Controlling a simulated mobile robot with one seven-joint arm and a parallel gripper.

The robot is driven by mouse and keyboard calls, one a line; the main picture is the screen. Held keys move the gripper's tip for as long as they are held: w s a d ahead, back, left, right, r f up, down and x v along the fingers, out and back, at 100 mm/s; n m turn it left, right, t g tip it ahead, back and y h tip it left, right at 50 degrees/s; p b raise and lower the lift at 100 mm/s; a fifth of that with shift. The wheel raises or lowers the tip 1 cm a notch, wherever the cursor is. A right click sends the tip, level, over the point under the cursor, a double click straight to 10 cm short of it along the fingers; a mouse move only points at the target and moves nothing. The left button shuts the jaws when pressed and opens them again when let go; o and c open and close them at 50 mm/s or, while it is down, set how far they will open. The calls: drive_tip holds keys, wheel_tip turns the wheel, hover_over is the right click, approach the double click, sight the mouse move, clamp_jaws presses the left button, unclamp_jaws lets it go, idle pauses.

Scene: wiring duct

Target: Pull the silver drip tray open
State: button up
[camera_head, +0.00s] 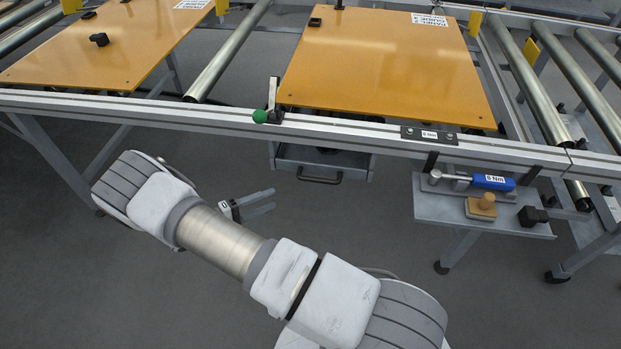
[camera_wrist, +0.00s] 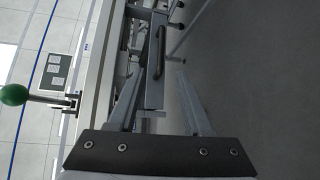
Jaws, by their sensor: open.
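The silver drip tray (camera_head: 320,165) hangs under the front rail of the conveyor frame, below the middle orange panel. Its front carries a dark bar handle (camera_head: 319,177). In the wrist view the tray front (camera_wrist: 154,75) and the handle (camera_wrist: 160,52) appear turned sideways, ahead of the fingers. My gripper (camera_head: 273,201) is open and empty, in front of the tray and to the left of the handle in the head view. In the wrist view its fingers (camera_wrist: 158,100) are spread, and the handle lies beyond their tips, apart from them.
A green-knobbed lever (camera_head: 260,116) stands on the rail above the tray's left side; its knob also shows in the wrist view (camera_wrist: 14,95). A side shelf (camera_head: 452,210) at right holds a blue-handled tool (camera_head: 492,182) and a wooden knob block (camera_head: 482,206). The floor in front is clear.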

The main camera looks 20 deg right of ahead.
drive_tip(key=b, duration=0.2)
approach(317, 179)
drive_tip(key=x, duration=1)
drive_tip(key=shift+d+f, duration=0.1)
drive_tip(key=shift+f, duration=0.3)
clamp_jaws()
idle(0.8)
